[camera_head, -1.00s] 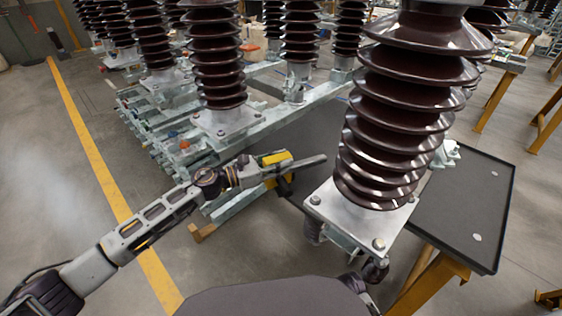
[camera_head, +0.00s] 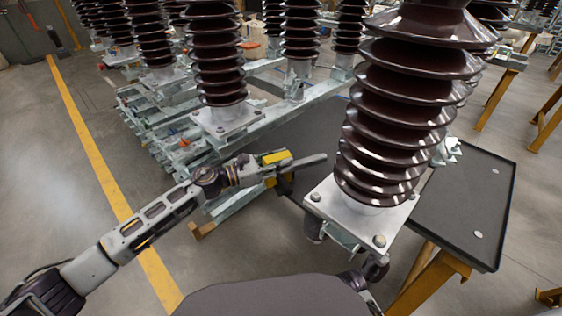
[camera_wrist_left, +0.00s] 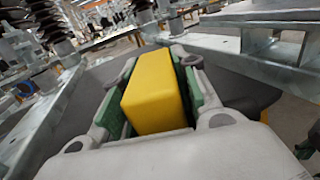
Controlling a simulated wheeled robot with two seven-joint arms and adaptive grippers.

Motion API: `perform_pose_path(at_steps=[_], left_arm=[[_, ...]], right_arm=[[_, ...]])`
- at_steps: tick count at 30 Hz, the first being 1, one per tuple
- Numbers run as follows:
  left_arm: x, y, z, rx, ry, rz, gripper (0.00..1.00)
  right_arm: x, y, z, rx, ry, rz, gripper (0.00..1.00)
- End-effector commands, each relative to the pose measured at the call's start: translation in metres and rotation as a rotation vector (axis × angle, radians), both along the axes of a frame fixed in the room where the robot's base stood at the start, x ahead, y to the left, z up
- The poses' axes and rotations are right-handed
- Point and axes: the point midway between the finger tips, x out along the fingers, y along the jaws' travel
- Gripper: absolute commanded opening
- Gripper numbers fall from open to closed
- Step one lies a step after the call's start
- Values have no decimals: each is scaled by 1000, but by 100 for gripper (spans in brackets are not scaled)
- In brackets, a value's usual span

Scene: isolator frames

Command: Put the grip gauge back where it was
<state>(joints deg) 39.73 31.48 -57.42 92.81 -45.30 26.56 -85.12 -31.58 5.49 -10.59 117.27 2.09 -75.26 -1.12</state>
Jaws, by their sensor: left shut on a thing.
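My left gripper (camera_head: 284,169) is shut on a yellow block (camera_head: 275,157), which I take to be the grip gauge. In the left wrist view the yellow block (camera_wrist_left: 155,93) sits between the green-padded fingers of the gripper (camera_wrist_left: 158,88). In the head view the gripper is held left of the large brown insulator, above a dark surface. A grey elongated piece extends right from the grip; I cannot tell whether it is a finger. I cannot make out my right gripper.
The large ribbed insulator (camera_head: 400,115) on its metal base plate (camera_head: 370,222) stands close in front and hides part of the dark-topped table (camera_head: 462,225). Galvanised beams with more insulators (camera_head: 218,75) lie behind the left gripper. Open floor (camera_head: 60,180) is at left.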

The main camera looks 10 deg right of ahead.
Motion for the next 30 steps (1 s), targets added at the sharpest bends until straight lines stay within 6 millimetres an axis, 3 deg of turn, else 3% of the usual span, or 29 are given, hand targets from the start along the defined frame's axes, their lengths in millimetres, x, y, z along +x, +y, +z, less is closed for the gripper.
perform_pose_path(at_steps=[22,23,28,30], left_arm=[[0,0,-8,-2,-1,0,0],[0,0,-8,-2,-1,0,31],[0,0,-8,-1,0,0,53],[0,0,-8,-1,0,0,55]], right_arm=[[0,0,-9,-1,1,0,46],[0,0,-9,-1,1,0,46],[0,0,-9,-1,1,0,46],[0,0,-9,-1,1,0,46]])
